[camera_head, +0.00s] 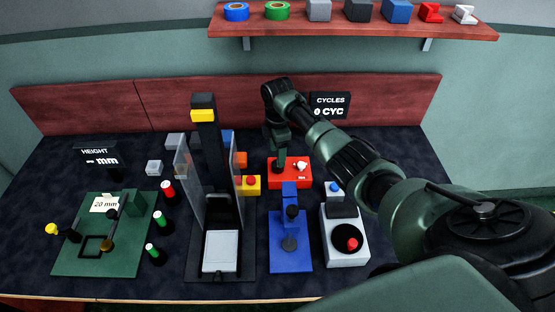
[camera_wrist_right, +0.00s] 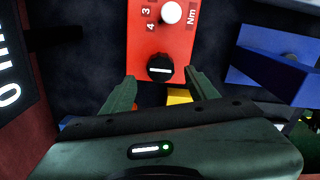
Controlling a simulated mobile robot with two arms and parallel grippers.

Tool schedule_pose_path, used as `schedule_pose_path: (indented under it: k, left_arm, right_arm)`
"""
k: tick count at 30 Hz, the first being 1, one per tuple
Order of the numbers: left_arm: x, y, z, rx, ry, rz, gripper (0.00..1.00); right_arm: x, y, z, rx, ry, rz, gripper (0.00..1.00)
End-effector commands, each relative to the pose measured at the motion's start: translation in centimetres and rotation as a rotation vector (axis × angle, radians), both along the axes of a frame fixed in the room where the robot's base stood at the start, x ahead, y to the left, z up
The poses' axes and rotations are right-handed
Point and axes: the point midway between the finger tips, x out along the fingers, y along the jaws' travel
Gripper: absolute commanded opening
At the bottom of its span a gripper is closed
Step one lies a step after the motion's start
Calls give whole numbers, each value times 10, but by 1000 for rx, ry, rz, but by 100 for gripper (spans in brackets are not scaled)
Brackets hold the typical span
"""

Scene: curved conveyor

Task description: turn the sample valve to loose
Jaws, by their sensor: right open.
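A red box (camera_head: 290,174) stands at the back middle of the table. In the right wrist view, the red box (camera_wrist_right: 160,32) carries a black round knob (camera_wrist_right: 160,68) with a white line across it, and a white knob (camera_wrist_right: 171,12) beside printed "3", "4" and "Nm". No part is labelled as the sample valve; I cannot tell for certain which one it is. My right gripper (camera_head: 280,158) points down over the left part of the red box. In its wrist view, the gripper (camera_wrist_right: 163,86) is open, its fingers spread either side of the black knob, with no visible contact. My left gripper is out of view.
A tall press with clear side guards (camera_head: 220,225) is to the left. A yellow block (camera_head: 249,186) sits close beside the red box. A CYCLES display (camera_head: 330,105) stands behind.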

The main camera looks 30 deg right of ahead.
Motion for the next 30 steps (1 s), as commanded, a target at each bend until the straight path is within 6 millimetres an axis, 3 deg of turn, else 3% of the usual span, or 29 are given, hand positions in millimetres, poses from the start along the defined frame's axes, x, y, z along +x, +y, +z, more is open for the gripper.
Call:
schedule_pose_path:
  k: [3, 8, 24, 30]
  left_arm:
    - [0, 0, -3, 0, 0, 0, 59]
    - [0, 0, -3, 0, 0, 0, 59]
    - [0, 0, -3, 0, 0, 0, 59]
    - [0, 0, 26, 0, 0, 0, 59]
  right_arm:
    - [1, 0, 17, -1, -2, 2, 59]
    - [0, 0, 30, 0, -1, 0, 59]
    - [0, 0, 32, 1, 0, 1, 59]
    - [0, 0, 60, 1, 0, 1, 59]
